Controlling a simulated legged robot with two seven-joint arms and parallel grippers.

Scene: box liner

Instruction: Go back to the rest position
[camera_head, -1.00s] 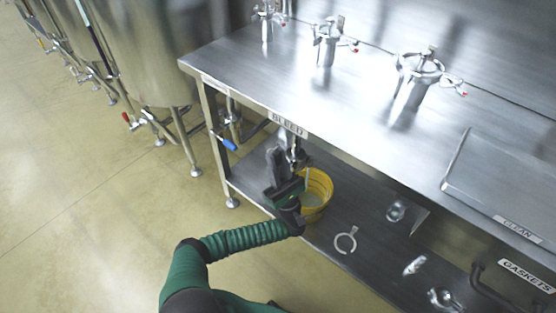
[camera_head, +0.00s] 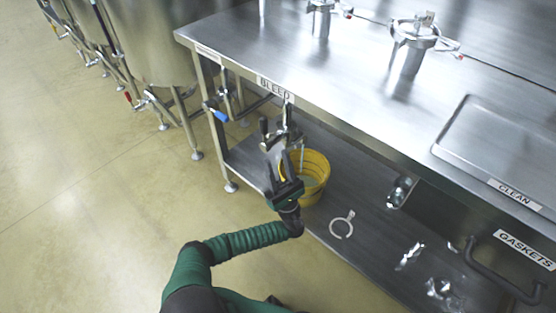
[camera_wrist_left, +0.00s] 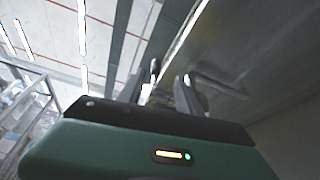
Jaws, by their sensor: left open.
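My left gripper (camera_head: 284,172) is open in front of the yellow bucket (camera_head: 318,178) on the lower shelf, below the table edge marked BLEED. Its two dark fingers point up and look empty. A metal valve (camera_head: 284,136) with dark handles hangs under the table edge just beyond the fingertips; a gap shows between them. A thin stream or tube (camera_head: 303,155) runs from the valve side down toward the bucket. In the left wrist view the open fingers (camera_wrist_left: 170,85) point up toward the ceiling and the table's underside. My right gripper is not in view.
A steel table (camera_head: 340,85) with several clamp fittings stands at the right. A ring clamp (camera_head: 342,224) and small metal parts (camera_head: 410,255) lie on the lower shelf (camera_head: 375,225). Steel tanks (camera_head: 150,40) stand at the back left. The floor (camera_head: 90,200) at left is clear.

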